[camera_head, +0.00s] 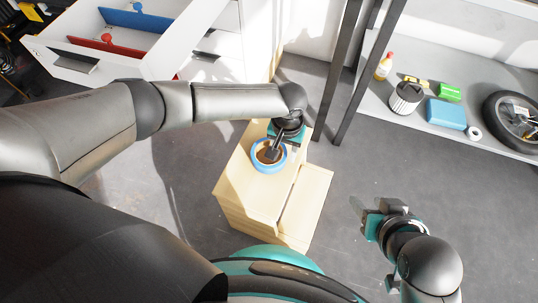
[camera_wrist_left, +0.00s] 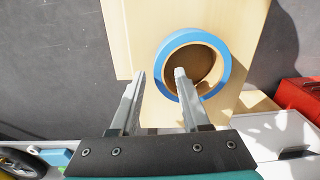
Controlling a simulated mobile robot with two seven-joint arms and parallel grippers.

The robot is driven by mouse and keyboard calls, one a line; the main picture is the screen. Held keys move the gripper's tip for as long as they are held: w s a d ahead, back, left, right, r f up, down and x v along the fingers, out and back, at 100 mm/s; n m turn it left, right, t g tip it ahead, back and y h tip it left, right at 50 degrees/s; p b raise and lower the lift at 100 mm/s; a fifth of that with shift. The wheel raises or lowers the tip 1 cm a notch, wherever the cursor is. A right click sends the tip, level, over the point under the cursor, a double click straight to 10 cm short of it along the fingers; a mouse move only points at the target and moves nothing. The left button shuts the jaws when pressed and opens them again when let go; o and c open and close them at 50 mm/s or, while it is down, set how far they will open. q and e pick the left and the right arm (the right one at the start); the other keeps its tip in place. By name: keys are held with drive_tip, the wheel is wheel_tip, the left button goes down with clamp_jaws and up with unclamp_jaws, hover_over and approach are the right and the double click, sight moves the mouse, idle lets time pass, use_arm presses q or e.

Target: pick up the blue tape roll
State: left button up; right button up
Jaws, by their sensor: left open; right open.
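The blue tape roll (camera_head: 268,170) lies flat on a pale wooden workbench (camera_head: 236,178), its brown inner ring showing. My left gripper (camera_head: 272,153) is open above it. The left wrist view shows the blue tape roll (camera_wrist_left: 225,68) from above. There my left gripper (camera_wrist_left: 160,74) has one fingertip over the roll's hole and the other outside its left side, with the roll's wall between them. I cannot tell how far down the fingers reach. My right gripper (camera_head: 362,212) is open and empty over the floor, right of the workbench.
A grey shelf (camera_head: 370,120) at the right holds a bottle (camera_head: 384,66), a filter (camera_head: 405,97), a blue box (camera_head: 446,114) and a wheel (camera_head: 515,120). Dark posts (camera_head: 352,70) stand behind the workbench. A white drawer cabinet (camera_head: 215,60) is at the back left.

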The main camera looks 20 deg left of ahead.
use_arm(q)
drive_tip(key=shift+f+b, duration=0.55)
drive_tip(key=shift+f, duration=0.25)
drive_tip(key=shift+f+b, duration=0.3)
drive_tip(key=shift+f, duration=0.1)
use_arm(e)
drive_tip(key=shift+w+a+t+y, duration=0.35)
drive_tip(key=shift+w+a+t, duration=0.1)
drive_tip(key=shift+a+t, duration=0.15)
drive_tip(key=shift+w+a+t+y, duration=0.3)
drive_tip(key=shift+w+a+t, duration=0.15)
drive_tip(key=shift+a, duration=0.3)
drive_tip(key=shift+w+a+t+y, duration=0.4)
drive_tip(key=shift+a+t, duration=0.15)
drive_tip(key=shift+a, duration=0.1)
drive_tip(key=shift+r, duration=0.1)
use_arm(q)
clamp_jaws()
